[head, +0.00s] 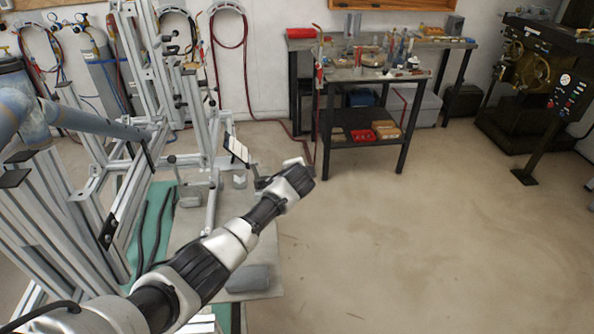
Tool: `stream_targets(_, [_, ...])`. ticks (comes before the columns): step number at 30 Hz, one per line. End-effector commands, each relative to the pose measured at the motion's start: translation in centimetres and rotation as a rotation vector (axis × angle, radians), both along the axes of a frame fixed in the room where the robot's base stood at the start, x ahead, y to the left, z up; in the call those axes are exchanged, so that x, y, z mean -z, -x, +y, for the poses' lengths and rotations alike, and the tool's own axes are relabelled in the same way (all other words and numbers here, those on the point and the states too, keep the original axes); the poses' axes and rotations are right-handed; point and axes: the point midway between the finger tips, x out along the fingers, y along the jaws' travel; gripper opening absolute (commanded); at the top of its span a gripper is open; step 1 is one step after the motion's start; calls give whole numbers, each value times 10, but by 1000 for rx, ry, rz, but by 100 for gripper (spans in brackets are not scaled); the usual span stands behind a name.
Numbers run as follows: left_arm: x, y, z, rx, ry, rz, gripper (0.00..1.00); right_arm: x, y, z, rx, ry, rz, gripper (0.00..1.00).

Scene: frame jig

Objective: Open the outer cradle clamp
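A jig of silver aluminium profiles (211,201) stands at the left on a table. A blue-grey frame tube (100,124) runs from the left edge into it and ends among its uprights. I cannot pick out the outer cradle clamp for certain or tell whether it is open. An arm, which I take as my left, comes in from the lower left and reaches past the jig's right side. Its wrist is bent toward the jig. Its gripper (262,183) is small and dark beside a white-faced plate (239,149); its fingers are not clear. My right gripper is not in view.
A green mat (160,205) with dark bars lies on the table under the jig. A grey block (248,279) sits near the table's front right. A workbench (375,78) with tools stands behind, and a machine (535,70) far right. The floor at right is clear.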

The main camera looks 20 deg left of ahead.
Motion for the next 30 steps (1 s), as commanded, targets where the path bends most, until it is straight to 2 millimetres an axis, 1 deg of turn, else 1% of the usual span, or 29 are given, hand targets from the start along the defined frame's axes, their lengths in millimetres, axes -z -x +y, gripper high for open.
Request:
stream_targets(15, [4, 1, 0, 0, -19, 12, 0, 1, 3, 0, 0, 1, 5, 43])
stream_targets(16, [4, 1, 0, 0, -19, 12, 29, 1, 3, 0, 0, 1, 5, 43])
stream_targets(17, [4, 1, 0, 0, -19, 12, 33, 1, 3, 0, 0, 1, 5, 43])
stream_targets(18, [4, 0, 0, -1, -18, 12, 35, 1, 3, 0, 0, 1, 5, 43])
stream_targets(26, [2, 1, -1, 0, -17, 9, 35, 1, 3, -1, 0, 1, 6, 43])
stream_targets(30, [-1, 5, -2, 0, -16, 9, 35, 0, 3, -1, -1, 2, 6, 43])
